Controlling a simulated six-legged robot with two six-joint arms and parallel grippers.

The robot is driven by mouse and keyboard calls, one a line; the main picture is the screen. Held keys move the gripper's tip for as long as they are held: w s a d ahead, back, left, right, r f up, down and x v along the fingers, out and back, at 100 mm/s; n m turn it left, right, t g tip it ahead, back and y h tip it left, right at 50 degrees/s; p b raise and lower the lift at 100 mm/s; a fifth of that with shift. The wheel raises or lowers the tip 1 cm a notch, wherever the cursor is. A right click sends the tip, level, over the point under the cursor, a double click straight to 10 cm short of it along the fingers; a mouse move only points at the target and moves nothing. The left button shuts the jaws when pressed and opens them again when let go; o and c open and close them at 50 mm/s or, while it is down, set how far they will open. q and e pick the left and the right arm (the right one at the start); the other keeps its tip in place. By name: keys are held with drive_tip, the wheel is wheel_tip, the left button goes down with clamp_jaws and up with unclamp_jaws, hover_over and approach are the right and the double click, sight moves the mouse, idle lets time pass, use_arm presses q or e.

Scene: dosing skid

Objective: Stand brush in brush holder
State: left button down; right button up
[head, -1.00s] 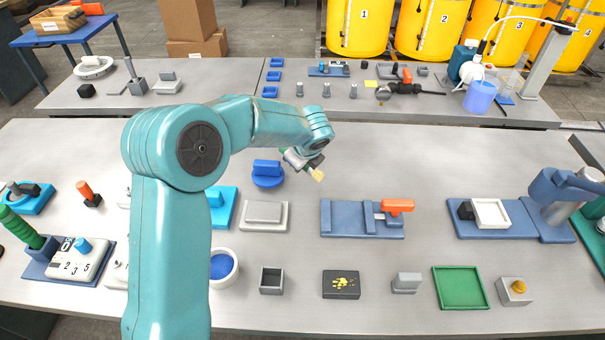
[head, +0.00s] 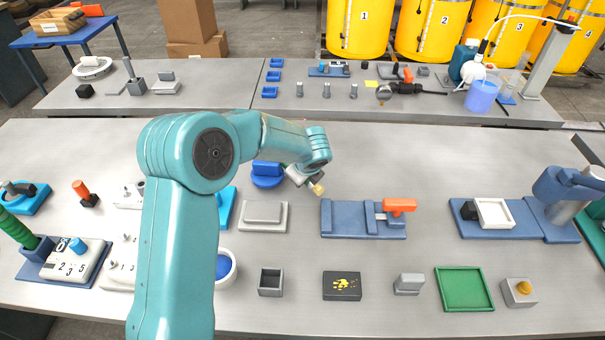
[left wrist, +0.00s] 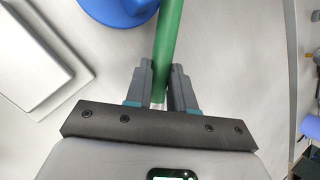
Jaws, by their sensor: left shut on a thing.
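My left gripper (head: 300,176) is shut on the brush (head: 318,189) and holds it above the middle of the near table. The pale bristle end points down and to the right in the head view. In the left wrist view the green handle (left wrist: 170,40) runs between the two fingers (left wrist: 162,66); the bristles are hidden there. A small grey open-topped square box (head: 271,282), which looks like the brush holder, stands empty near the table's front edge, nearer to me than the gripper. My right gripper is not in view.
A blue round-based block (head: 267,174) is just left of the gripper. A grey plate (head: 263,215) lies between gripper and box. A blue fixture with an orange handle (head: 398,205) is to the right. A white-rimmed bowl (head: 234,266) stands left of the box, partly behind my arm.

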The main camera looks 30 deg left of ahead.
use_arm(q)
drive_tip(key=c, duration=1)
unclamp_jaws()
drive_tip(key=shift+o, duration=0.2)
drive_tip(key=shift+r, duration=0.15)
drive_tip(key=shift+d+r+p, duration=0.1)
drive_tip(key=shift+r+p, duration=0.6)
drive_tip(key=shift+r, duration=0.25)
drive_tip(key=v, duration=1.1)
drive_tip(key=shift+s, duration=0.25)
